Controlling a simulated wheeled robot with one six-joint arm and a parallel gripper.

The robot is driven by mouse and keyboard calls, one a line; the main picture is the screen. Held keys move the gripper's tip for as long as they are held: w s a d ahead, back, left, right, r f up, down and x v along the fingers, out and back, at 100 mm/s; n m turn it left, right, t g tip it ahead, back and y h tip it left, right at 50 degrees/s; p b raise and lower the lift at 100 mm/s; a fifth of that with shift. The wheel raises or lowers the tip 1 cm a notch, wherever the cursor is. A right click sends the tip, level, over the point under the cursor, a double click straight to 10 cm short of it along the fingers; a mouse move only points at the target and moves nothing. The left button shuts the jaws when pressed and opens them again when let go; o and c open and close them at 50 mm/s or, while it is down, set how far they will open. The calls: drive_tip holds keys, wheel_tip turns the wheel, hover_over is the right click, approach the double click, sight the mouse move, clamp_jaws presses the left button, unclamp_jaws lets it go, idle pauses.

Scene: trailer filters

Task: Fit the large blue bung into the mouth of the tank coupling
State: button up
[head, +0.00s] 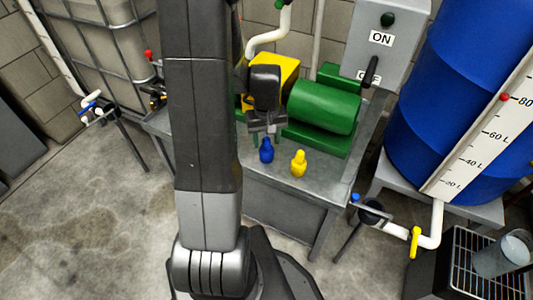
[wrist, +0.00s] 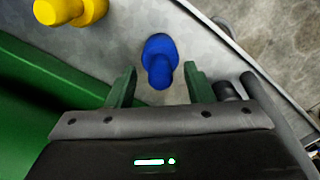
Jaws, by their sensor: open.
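The large blue bung (head: 266,151) stands upright on the grey metal bench, near its front edge. In the wrist view the blue bung (wrist: 159,58) lies ahead of and between the two green fingers. My gripper (head: 266,137) is open and empty, just above and behind the bung in the head view. In the wrist view my gripper (wrist: 159,78) has a finger on each side, with gaps to the bung. A dark round fitting on a stand (head: 372,211) is right of the bench, and another (head: 104,108) is at the left; I cannot tell which is the tank coupling.
A yellow bung (head: 298,164) stands right of the blue one. A green pump motor (head: 325,107) and yellow housing (head: 285,70) sit behind on the bench. A blue tank (head: 455,80) stands right; a caged tank (head: 110,55) stands left. Concrete floor is clear at left.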

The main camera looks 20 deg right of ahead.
drive_tip(key=shift+f, duration=0.6)
clamp_jaws()
